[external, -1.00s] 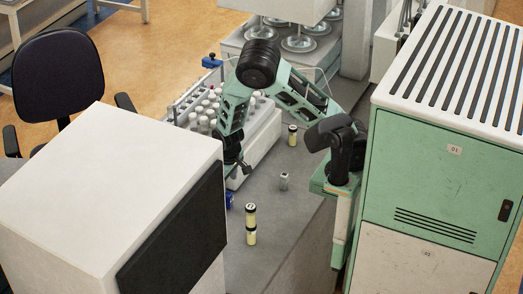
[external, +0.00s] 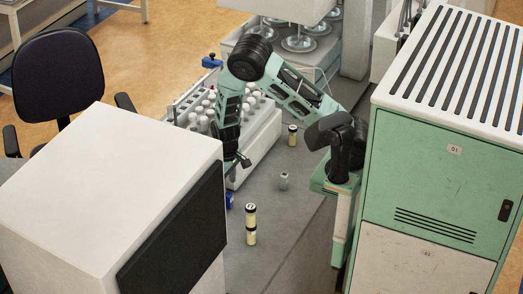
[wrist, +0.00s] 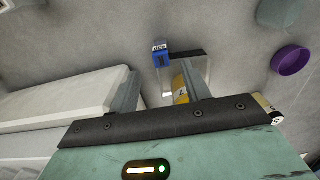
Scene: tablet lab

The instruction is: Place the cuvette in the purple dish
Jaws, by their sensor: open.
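The purple dish (wrist: 291,60) lies on the grey bench at the right of the wrist view; the external view does not show it. My gripper (wrist: 163,88) is open, its two fingers apart and pointing at the bench. A blue block with a white label (wrist: 162,55) is just beyond the fingertips, beside a pale flat piece. A yellow object (wrist: 181,90) shows beside the right finger, partly hidden. I cannot tell for sure which is the cuvette; a small clear, grey-topped container (external: 284,181) stands on the bench in the external view.
A white rack (external: 262,135) with several white-capped tubes stands beside my arm. Another yellow vial (external: 292,135) is farther back. A large white box (external: 110,190) hides the bench at left.

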